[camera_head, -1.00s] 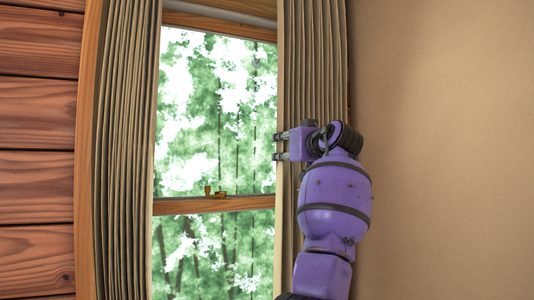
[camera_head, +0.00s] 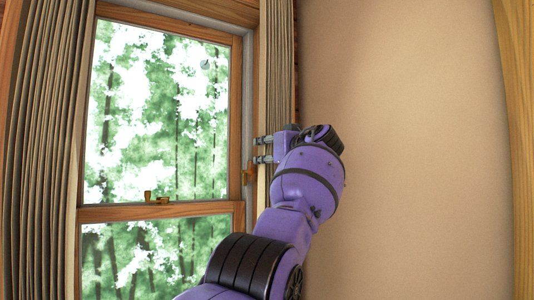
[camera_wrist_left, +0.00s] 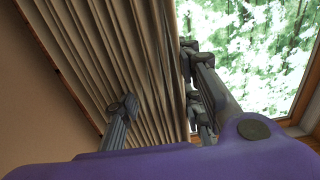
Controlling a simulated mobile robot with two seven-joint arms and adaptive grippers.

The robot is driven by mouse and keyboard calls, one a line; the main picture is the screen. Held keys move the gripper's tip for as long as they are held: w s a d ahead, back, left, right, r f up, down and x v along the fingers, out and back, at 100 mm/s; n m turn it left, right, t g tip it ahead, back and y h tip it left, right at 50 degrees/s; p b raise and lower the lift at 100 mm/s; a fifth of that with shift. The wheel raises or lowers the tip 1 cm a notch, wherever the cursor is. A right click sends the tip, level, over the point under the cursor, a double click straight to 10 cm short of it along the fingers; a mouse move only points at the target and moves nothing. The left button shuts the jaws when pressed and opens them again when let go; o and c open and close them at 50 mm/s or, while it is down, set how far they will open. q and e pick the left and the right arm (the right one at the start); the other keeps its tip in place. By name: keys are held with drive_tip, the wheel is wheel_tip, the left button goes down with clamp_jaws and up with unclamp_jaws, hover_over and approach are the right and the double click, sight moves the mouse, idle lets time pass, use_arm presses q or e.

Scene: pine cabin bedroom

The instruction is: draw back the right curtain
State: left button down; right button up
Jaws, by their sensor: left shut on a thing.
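The right curtain (camera_head: 281,60) is grey-brown and pleated. It hangs bunched in a narrow strip at the right side of the window. My left gripper (camera_head: 262,149) is at the curtain's left edge, with its fingers pointing left. In the left wrist view the curtain (camera_wrist_left: 150,70) runs between the two fingers of my left gripper (camera_wrist_left: 160,110), which is shut on its edge folds. My purple wrist hides the lower part of the curtain. My right gripper is in neither view.
The window (camera_head: 165,110) has a wooden frame with a brass latch (camera_head: 157,199) on its middle rail. The left curtain (camera_head: 45,150) hangs at the window's left side. A bare beige wall (camera_head: 410,150) lies to the right, with a wooden post (camera_head: 518,130) beyond.

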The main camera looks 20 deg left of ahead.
use_arm(q)
drive_tip(key=shift+s+r, duration=0.1)
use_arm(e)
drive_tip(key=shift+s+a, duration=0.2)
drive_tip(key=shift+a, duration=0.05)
use_arm(q)
drive_tip(key=c, duration=1.2)
unclamp_jaws()
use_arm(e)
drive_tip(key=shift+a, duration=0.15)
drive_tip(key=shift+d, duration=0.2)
use_arm(q)
drive_tip(key=v, duration=1.2)
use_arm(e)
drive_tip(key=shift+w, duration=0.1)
